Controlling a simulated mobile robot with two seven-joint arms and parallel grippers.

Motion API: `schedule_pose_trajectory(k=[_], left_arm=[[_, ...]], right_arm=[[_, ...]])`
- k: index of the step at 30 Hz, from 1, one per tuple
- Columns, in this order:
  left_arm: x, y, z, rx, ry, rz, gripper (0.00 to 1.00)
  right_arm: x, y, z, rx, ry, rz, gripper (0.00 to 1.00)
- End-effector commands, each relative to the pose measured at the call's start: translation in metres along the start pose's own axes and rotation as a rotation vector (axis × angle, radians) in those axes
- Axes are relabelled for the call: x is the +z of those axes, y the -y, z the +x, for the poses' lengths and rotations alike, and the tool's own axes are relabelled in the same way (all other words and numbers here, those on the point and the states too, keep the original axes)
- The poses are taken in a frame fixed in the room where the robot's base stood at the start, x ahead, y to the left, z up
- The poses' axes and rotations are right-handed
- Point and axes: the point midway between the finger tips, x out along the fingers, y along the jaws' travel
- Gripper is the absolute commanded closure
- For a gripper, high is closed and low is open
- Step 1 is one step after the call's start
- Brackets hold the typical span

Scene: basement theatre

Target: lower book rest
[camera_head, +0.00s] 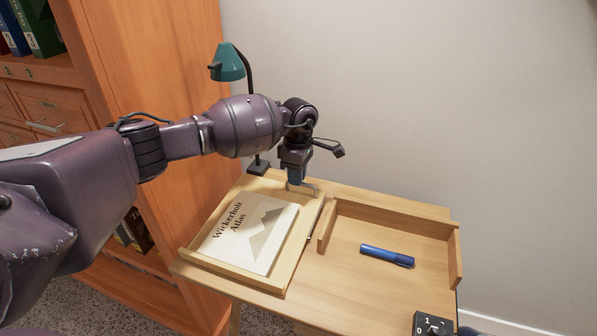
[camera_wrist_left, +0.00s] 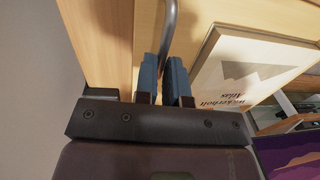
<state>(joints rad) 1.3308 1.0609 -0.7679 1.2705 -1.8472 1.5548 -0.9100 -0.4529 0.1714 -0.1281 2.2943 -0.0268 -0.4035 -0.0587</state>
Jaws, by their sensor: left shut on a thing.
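The wooden book rest (camera_head: 294,262) is at the left of the desk, with a pale book titled "Wickerholt Atlas" (camera_head: 240,245) lying on it against its front ledge. The book also shows in the left wrist view (camera_wrist_left: 240,75). The rest looks close to the desk top; its exact tilt is hard to tell. My left gripper (camera_head: 297,181) is at the rest's far edge, behind the book, shut on a grey metal bar. In the left wrist view the bar (camera_wrist_left: 170,25) runs between the blue fingers (camera_wrist_left: 163,75). My right gripper is out of view.
A raised-edge tray section (camera_head: 340,260) at the desk's right holds a blue marker (camera_head: 387,256). A dark dial box (camera_head: 432,324) is at the front right. A teal lamp (camera_head: 229,63) stands behind, beside an orange wooden cabinet (camera_head: 165,80).

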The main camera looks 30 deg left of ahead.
Motion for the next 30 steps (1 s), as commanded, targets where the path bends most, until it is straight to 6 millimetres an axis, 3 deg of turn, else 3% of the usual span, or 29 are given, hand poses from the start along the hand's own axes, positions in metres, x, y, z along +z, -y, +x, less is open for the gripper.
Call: schedule_pose_trajectory(k=[7, 25, 26, 30], left_arm=[[-0.001, -0.009, 0.009, 0.015, 0.003, -0.004, 1.00], [-0.001, -0.011, 0.012, 0.017, 0.004, -0.004, 1.00], [-0.001, -0.011, 0.013, 0.017, 0.003, -0.004, 0.85], [-0.001, -0.010, 0.014, 0.014, 0.003, -0.004, 0.64]], right_arm=[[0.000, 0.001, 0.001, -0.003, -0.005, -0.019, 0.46], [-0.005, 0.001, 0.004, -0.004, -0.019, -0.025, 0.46], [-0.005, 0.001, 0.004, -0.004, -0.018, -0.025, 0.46], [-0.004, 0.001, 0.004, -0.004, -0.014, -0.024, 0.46]])
